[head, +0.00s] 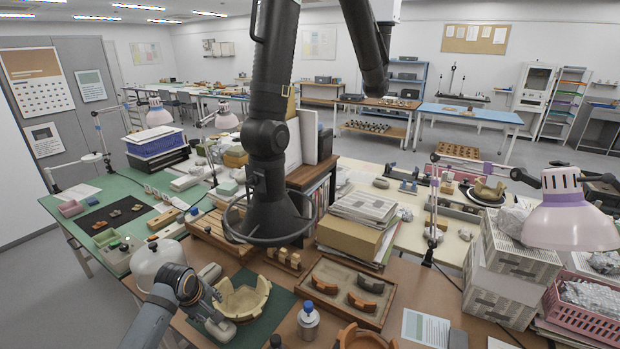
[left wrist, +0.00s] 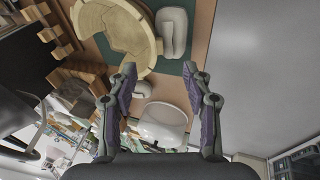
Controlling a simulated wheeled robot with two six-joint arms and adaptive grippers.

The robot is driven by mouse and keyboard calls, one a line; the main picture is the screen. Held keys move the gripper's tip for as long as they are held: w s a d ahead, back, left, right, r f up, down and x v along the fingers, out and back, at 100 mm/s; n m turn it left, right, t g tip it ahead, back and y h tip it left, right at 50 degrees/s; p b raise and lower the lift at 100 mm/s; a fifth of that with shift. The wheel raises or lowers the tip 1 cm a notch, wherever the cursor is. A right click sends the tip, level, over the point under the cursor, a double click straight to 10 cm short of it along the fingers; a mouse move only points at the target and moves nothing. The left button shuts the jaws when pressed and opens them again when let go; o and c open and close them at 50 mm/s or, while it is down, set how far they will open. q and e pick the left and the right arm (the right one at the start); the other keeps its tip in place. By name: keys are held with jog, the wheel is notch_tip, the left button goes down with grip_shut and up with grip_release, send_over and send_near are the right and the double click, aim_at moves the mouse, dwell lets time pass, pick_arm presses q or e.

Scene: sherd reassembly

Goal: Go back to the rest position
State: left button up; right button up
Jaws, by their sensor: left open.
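My left gripper (head: 205,305) is at the lower left of the head view, beside the left edge of a cream, partly assembled bowl (head: 243,299). In the left wrist view its two fingers (left wrist: 159,72) are spread wide with nothing between them. The bowl shows at the top of that view (left wrist: 118,35), with joint lines between its sherds, apart from the fingers. It rests on a dark green mat (head: 270,325). A pale grey, pillow-like support (left wrist: 173,33) lies beside the bowl. My right gripper is not in view.
A wooden tray (head: 317,309) with several terracotta sherds lies right of the bowl. A white dome (head: 157,262) is behind my left arm. A large black jointed arm with a hood (head: 268,215) hangs over the bench centre.

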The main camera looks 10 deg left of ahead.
pick_arm(q)
jog(key=s+d+f+m, duration=0.1)
jog(key=s+d+m, duration=0.55)
jog(key=s, duration=0.55)
jog(key=s+d+m, duration=0.5)
jog(key=s+m, duration=0.3)
jog(key=s, duration=0.3)
jog(key=s+a+f+g, duration=0.1)
jog(key=s+f, duration=0.1)
jog(key=f, duration=1.2)
jog(key=s+a+f+g, duration=0.1)
jog(key=a+f, duration=0.1)
jog(key=f, duration=1.2)
jog(key=s+f+g, duration=0.1)
jog(key=s+f, duration=1.3)
jog(key=s, duration=0.4)
jog(key=shift+a+f+n, duration=0.35)
jog(key=shift+a+n, duration=0.1)
